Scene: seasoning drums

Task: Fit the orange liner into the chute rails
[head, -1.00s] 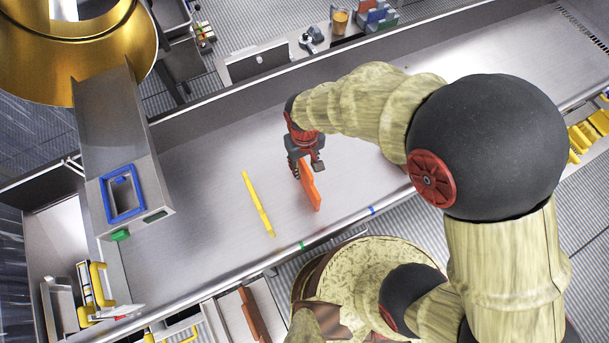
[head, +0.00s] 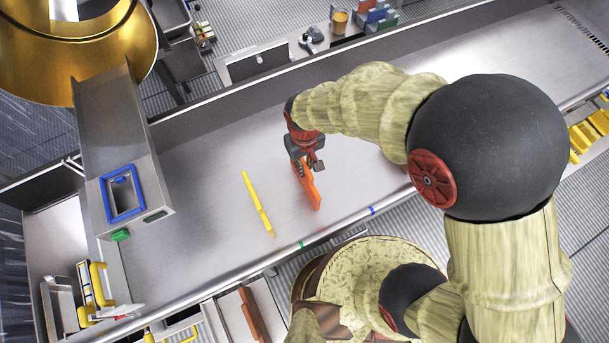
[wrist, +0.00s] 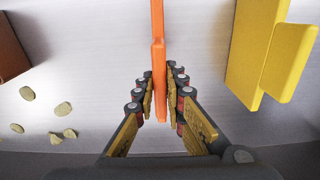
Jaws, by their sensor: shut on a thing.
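The orange liner (head: 309,189) is a thin flat piece standing on edge at the middle of the metal table. My gripper (head: 306,165) is above its far end with the jaws closed on it. In the wrist view the liner (wrist: 158,65) runs between the two fingers (wrist: 160,100), which pinch it from both sides. The metal chute (head: 112,125) slopes down at the left from under a gold drum. A blue rectangular frame (head: 122,193) sits at its lower end. The chute's rails cannot be made out clearly.
A yellow piece (head: 257,203) lies left of the liner and also shows in the wrist view (wrist: 262,50). A brown block (wrist: 10,52) and several tan flakes (wrist: 63,108) are at the wrist view's left. Table between yellow piece and chute is clear.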

